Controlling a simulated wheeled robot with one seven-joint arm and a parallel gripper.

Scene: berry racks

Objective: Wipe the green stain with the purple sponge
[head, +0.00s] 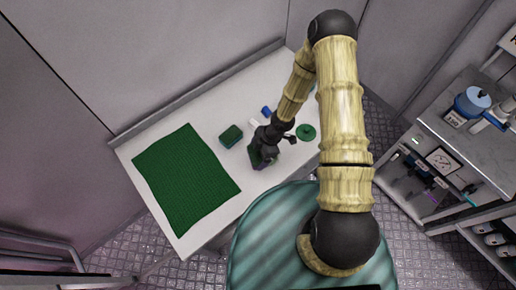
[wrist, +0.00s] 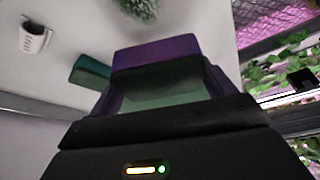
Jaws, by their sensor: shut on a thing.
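My gripper (head: 264,154) is over the front part of the white table and is shut on the purple sponge (wrist: 155,50). The sponge shows a purple side and a dark green face between the fingers in the wrist view; in the head view it is mostly hidden under the gripper. I cannot tell whether it touches the table. A round green patch (head: 306,132), which looks like the stain, lies to the right of my gripper, apart from it. A green textured patch (wrist: 138,8) is cut off at the top of the wrist view; I cannot tell what it is.
A green and teal sponge (head: 231,136) lies just left of my gripper. A large green cloth (head: 185,175) covers the table's left part. A small blue thing (head: 266,111) and a white one (head: 254,122) stand behind my gripper. A shelf rack (head: 440,160) stands at right.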

